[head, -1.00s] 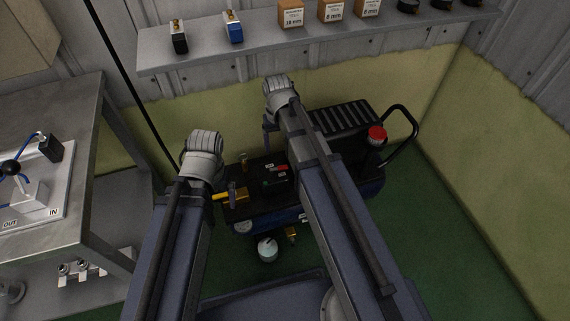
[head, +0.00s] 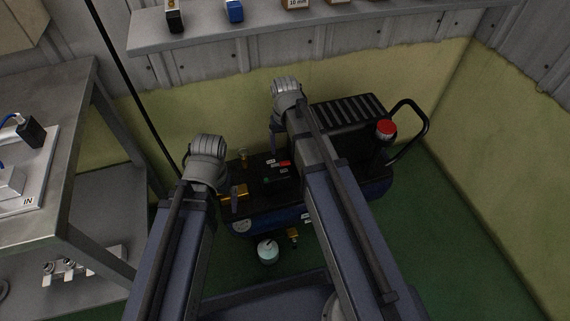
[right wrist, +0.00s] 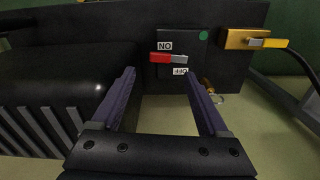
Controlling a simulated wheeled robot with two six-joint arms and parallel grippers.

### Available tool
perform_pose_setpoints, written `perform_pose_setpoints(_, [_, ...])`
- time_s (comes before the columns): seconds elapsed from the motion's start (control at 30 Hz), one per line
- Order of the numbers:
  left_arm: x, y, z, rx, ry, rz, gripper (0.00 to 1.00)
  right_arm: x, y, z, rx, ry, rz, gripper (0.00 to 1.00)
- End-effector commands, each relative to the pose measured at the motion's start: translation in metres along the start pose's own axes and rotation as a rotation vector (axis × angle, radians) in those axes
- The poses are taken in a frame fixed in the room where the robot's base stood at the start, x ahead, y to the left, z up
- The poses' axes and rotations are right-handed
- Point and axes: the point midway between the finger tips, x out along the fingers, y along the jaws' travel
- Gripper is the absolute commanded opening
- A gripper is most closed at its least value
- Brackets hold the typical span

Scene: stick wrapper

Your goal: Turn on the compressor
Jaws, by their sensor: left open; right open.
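The compressor (head: 352,183), black with a blue tank, stands on the green floor by the wall. In the right wrist view its switch (right wrist: 168,58) has a red and grey lever between ON and OFF labels that appear upside down. The switch also shows in the head view (head: 283,163). My right gripper (right wrist: 160,75) is open and empty, its purple fingers pointing towards the switch, apparently without touching it. My left gripper (head: 231,203) is beside the brass valve at the compressor's left end; its fingers are partly hidden by the arm.
A red knob (head: 385,128) and a black handle (head: 424,128) stand at the compressor's right end. A brass valve with a yellow lever (right wrist: 268,41) is near the switch. A metal table (head: 66,110) stands left, a wall shelf (head: 330,26) above. A round gauge (head: 267,250) sits in front.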

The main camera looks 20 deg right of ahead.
Motion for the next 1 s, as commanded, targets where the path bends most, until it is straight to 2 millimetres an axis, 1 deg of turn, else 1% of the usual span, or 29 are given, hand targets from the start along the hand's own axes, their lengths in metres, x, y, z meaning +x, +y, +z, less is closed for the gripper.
perform_pose_setpoints(0.03, [0.016, 0.001, -0.001, 0.001, 0.000, -0.001, 1.00, 0.016, 0.000, 0.000, 0.000, 0.000, 0.000, 0.78])
perform_pose_setpoints(0.3, [0.053, 0.004, -0.003, 0.004, 0.001, -0.005, 1.00, 0.053, 0.000, 0.000, 0.000, 0.000, 0.000, 0.78])
perform_pose_setpoints(0.4, [0.063, 0.006, -0.004, 0.007, 0.002, -0.003, 1.00, 0.063, 0.000, 0.000, 0.000, 0.000, 0.000, 0.78])
perform_pose_setpoints(0.53, [0.068, 0.007, -0.005, 0.009, 0.003, -0.002, 1.00, 0.069, 0.000, 0.000, 0.000, 0.000, 0.000, 0.78])
perform_pose_setpoints(0.8, [0.068, 0.007, -0.005, 0.009, 0.003, -0.002, 1.00, 0.068, 0.000, 0.000, 0.000, 0.000, 0.000, 0.78])
perform_pose_setpoints(0.83, [0.068, 0.007, -0.005, 0.009, 0.003, -0.002, 1.00, 0.068, 0.000, 0.000, 0.000, 0.000, 0.000, 0.76])
perform_pose_setpoints(0.87, [0.068, 0.007, -0.005, 0.009, 0.003, -0.002, 1.00, 0.068, 0.000, 0.000, 0.000, 0.000, 0.000, 0.73])
perform_pose_setpoints(1.0, [0.068, 0.007, -0.005, 0.009, 0.003, -0.002, 1.00, 0.068, 0.000, 0.000, 0.000, 0.000, 0.000, 0.57])
